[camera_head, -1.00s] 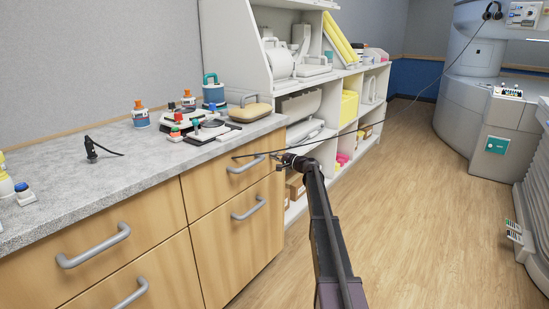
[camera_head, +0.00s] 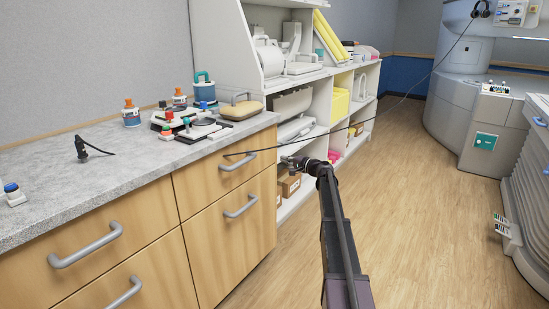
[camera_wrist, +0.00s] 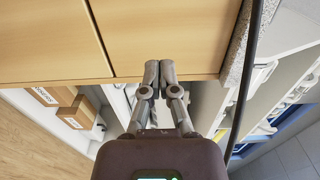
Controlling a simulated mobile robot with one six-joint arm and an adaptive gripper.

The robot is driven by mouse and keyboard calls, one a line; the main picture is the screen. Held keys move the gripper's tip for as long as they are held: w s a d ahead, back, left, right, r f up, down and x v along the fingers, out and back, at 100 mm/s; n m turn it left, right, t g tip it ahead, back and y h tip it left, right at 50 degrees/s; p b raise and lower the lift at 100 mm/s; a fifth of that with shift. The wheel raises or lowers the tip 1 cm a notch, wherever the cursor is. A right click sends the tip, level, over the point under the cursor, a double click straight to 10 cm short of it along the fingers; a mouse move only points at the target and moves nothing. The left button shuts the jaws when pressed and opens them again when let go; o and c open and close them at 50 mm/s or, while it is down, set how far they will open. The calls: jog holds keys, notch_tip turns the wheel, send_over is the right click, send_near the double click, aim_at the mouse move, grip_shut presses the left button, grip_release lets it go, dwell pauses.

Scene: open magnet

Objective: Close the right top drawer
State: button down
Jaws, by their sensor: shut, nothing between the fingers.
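The right top drawer (camera_head: 215,183) is the upper wooden front at the right end of the counter cabinet. It has a grey bar handle (camera_head: 238,162) and looks flush with the drawer front below it. My gripper (camera_head: 287,160) is just right of the drawer's right edge, at about handle height, apart from the handle. In the wrist view my gripper (camera_wrist: 160,67) is shut and empty, its two fingertips together in front of the lower edge of a wooden front (camera_wrist: 165,35). I cannot tell whether they touch it.
The speckled counter (camera_head: 70,190) holds bottles and small devices. A white shelf unit (camera_head: 318,105) stands beyond the cabinet, with cardboard boxes (camera_head: 289,184) low down. A thin dark cable crosses near my gripper. The wood floor (camera_head: 420,220) to the right is clear.

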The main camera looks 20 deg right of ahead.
jog(key=shift+v, duration=1.95)
jog(key=shift+a, duration=0.15)
jog(key=s+a+f+n+g+h, duration=0.1)
jog(key=s+a+f+n+g, duration=0.4)
jog(key=s+a, duration=0.55)
jog(key=s+a+f+n+g+h, duration=0.15)
jog(key=s+a+f+g, duration=0.5)
jog(key=a, duration=0.75)
jog(key=s+a+f+n+g+h, duration=0.1)
jog(key=s+a+f+n+h, duration=0.15)
jog(key=s, duration=0.65)
jog(key=s+a+f+n+g+h, duration=0.1)
jog(key=s+f+h, duration=0.15)
jog(key=s, duration=0.65)
jog(key=s+a+f+n+g+h, duration=0.1)
jog(key=s+a+f+g+h, duration=0.15)
jog(key=s, duration=0.55)
notch_tip(320, 180, up, 36)
jog(key=t+p, duration=0.1)
jog(key=p, duration=3.4)
jog(key=shift+d, duration=0.35)
